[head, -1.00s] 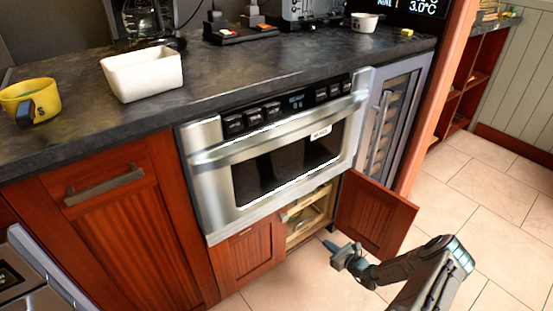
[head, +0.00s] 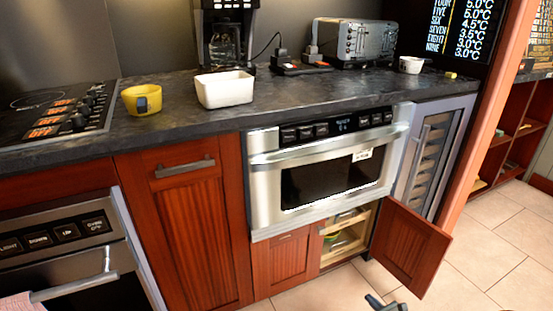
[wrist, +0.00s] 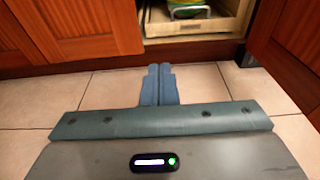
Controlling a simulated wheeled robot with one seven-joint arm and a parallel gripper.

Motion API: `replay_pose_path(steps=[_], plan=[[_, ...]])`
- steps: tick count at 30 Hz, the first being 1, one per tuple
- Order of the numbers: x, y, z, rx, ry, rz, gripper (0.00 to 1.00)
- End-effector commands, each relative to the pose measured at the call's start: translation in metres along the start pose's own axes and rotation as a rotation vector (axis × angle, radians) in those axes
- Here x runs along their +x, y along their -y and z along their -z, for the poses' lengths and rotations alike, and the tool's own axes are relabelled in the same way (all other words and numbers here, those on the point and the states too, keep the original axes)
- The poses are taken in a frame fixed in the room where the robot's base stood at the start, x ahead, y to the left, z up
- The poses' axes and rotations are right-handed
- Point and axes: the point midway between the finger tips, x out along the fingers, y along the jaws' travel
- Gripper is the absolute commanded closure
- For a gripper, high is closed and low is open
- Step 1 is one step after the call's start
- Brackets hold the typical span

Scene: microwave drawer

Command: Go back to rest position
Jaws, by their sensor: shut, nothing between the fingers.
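My gripper (head: 384,304) shows at the bottom edge of the head view, low over the floor and apart from the cabinet; most of my arm is out of that view. In the wrist view its two fingers (wrist: 159,84) lie side by side, shut and empty, pointing at the open cabinet. The microwave drawer (head: 330,170) is shut under the counter. Below it, the right cabinet door (head: 410,247) stands open and the left door (head: 286,264) is closed. A wooden drawer (wrist: 196,23) with a green item (wrist: 184,7) shows inside the opening.
The open door juts into the floor space right of my gripper. Tiled floor (head: 480,250) is clear at the right. The counter (head: 290,98) holds a white bowl (head: 225,90), a yellow pot (head: 141,100) and a toaster (head: 355,42). An oven (head: 75,245) stands at left.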

Motion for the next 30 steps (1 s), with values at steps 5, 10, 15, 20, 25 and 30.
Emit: replay_pose_path(steps=[5,10,15,20,25,30], plan=[[0.003,-0.007,-0.033,-0.067,-0.008,-0.070,1.00],[0.004,-0.014,-0.064,-0.138,-0.019,-0.144,1.00],[0.006,-0.026,-0.105,-0.231,-0.032,-0.237,1.00],[0.005,-0.044,-0.159,-0.355,-0.053,-0.362,1.00],[-0.003,-0.074,-0.237,-0.545,-0.087,-0.545,1.00],[-0.017,-0.108,-0.308,-0.735,-0.125,-0.720,1.00]])
